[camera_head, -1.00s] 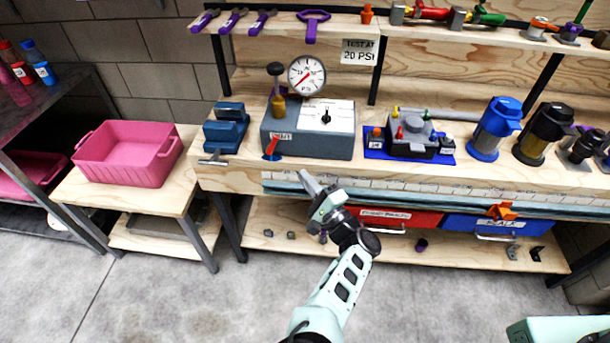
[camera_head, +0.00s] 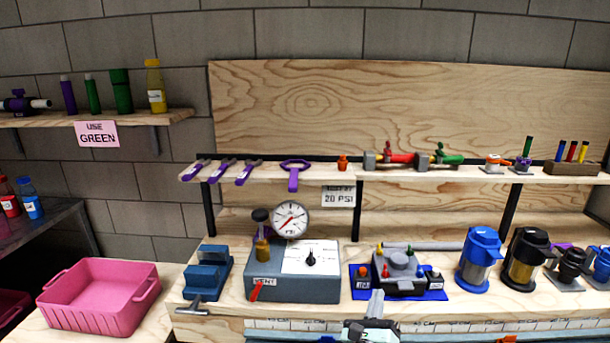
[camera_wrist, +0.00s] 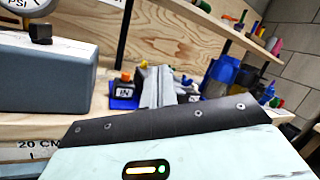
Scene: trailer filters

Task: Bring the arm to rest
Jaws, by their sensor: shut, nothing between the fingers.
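My gripper (camera_head: 375,303) shows at the bottom of the head view, in front of the workbench edge. Its fingers are together and hold nothing. The rest of my arm is below the head view's lower edge.
On the workbench (camera_head: 215,325) stand a grey tester box (camera_head: 320,290) with a gauge (camera_head: 290,220), a blue vise (camera_head: 207,272), a grey fixture (camera_head: 400,268) on a blue tray, and blue (camera_head: 480,258) and black (camera_head: 525,258) filter housings. A pink bin (camera_head: 100,297) stands left.

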